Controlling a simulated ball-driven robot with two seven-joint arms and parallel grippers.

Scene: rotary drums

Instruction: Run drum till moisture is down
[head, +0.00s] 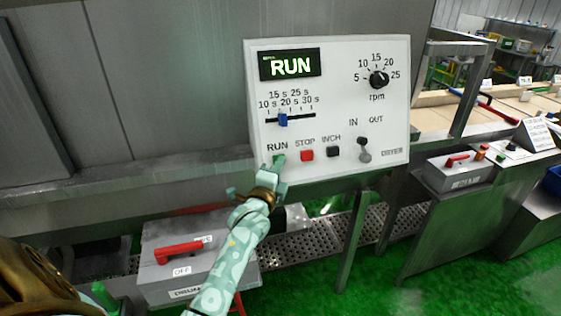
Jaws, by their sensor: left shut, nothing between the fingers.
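The white dryer control panel (335,85) stands in the middle of the head view. A blue slider (283,119) sits near the 20 s mark, and a black rpm knob (378,80) is at upper right. Below are a red STOP button (307,155), a dark INCH button (333,151) and an IN/OUT lever (363,146) with its black tip up. My left gripper (277,165) is shut and empty, its tip at the spot under the RUN label. It largely hides the RUN button; I cannot tell whether they touch. My right gripper is not in view.
A grey box (155,238) with a red handle (180,251) and an OFF label stands below left. A perforated metal conveyor (335,228) runs beneath the panel. Another grey box (452,174) with a red handle is at right. Green floor (330,285) is open in front.

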